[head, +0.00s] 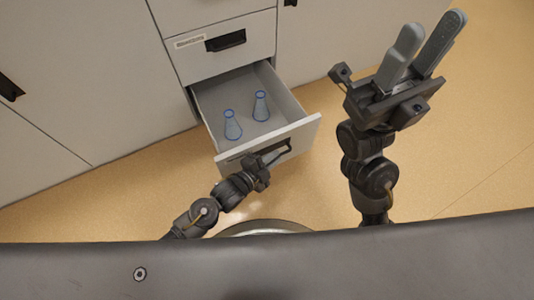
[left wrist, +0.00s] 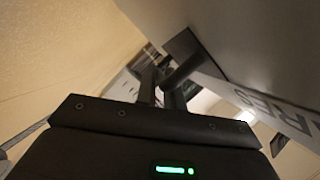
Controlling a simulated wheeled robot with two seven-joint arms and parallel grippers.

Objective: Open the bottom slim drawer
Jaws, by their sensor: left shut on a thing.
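The bottom slim drawer (head: 303,132) is pulled out from the white cabinet, and its inside shows in the head view. Two blue-tinted conical flasks stand upright in it, one at the left (head: 232,126) and one further back (head: 260,106). My left gripper (head: 279,156) is at the drawer front, shut on the dark drawer handle (head: 240,153). In the left wrist view its fingers (left wrist: 163,85) meet the dark handle (left wrist: 187,62), beside the pale front with large grey letters. My right gripper (head: 432,30) is raised at the right, open and empty, away from the cabinet.
A closed drawer (head: 245,52) with a label and dark handle sits directly above the open one. Closed cabinet fronts (head: 75,85) stand to the left and right. The tan floor (head: 480,140) is clear at the right.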

